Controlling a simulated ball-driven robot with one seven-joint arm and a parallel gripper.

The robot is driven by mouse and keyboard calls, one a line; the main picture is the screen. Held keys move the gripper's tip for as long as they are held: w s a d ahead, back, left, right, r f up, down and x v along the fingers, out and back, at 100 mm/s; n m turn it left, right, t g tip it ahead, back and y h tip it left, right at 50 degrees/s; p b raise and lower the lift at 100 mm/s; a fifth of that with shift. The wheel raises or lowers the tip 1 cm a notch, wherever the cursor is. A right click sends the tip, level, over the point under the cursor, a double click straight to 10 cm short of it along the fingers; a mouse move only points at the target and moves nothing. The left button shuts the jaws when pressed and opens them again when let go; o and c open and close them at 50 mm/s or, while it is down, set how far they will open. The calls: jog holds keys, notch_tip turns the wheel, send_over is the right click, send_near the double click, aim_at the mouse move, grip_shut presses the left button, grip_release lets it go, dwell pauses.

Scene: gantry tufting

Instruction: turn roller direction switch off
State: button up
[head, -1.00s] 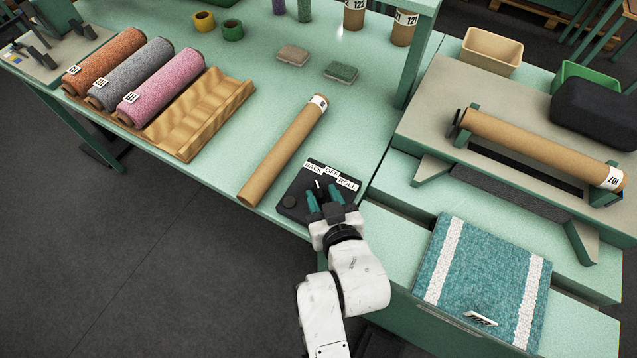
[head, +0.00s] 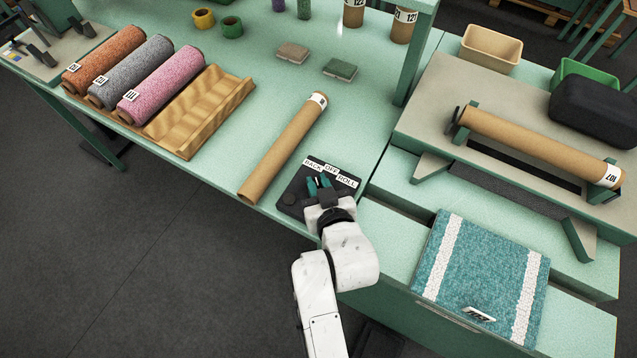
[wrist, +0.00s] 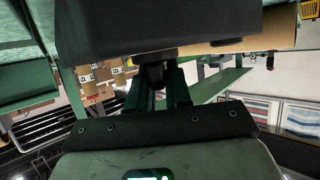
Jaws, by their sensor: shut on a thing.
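The roller direction switch is a black box (head: 298,184) at the table's front edge, with white labels reading BACK (head: 312,163), OFF (head: 331,170) and ROLL (head: 346,181). My gripper (head: 318,186) reaches over the box from the front, its teal fingers shut on the switch lever. The fingers point toward the BACK and OFF labels. In the wrist view the fingers (wrist: 158,88) close around a dark lever (wrist: 156,75) under a black body (wrist: 160,30). The lever's exact setting is hidden by the fingers in the head view.
A cardboard tube (head: 283,148) lies just left of the box. A round black knob (head: 289,199) sits on the box's left side. A teal striped carpet piece (head: 475,265) lies at right. A tube on a stand (head: 540,147) is behind it.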

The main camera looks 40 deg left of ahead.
grip_shut()
jog(key=shift+f+m+t+h+b, duration=0.15)
jog(key=shift+m+t+h+b, duration=0.15)
jog(key=shift+m+h+b, duration=0.1)
jog(key=shift+f+m+t+b, duration=0.1)
jog(key=shift+m+t+b, duration=0.35)
jog(key=shift+b, duration=0.2)
jog(key=m+t+h+b, duration=0.1)
jog(key=b, duration=0.2)
jog(key=m+t+h+b, duration=0.1)
jog(key=m+h+b, duration=0.1)
jog(key=b, duration=0.1)
jog(key=shift+f+t+b, duration=0.2)
jog(key=shift+t+b, duration=0.05)
jog(key=shift+b, duration=0.1)
jog(key=m+t+h+b, duration=0.1)
jog(key=m+h+b, duration=0.1)
jog(key=b, duration=0.2)
jog(key=shift+r+m+h, duration=0.15)
jog(key=shift+m+h, duration=0.1)
jog(key=shift+h, duration=0.15)
jog(key=shift+r+m+t+h+b, duration=0.15)
jog(key=shift+m+t+h+b, duration=0.25)
jog(key=shift+m+h+b, duration=0.4)
jog(key=shift+r, duration=0.1)
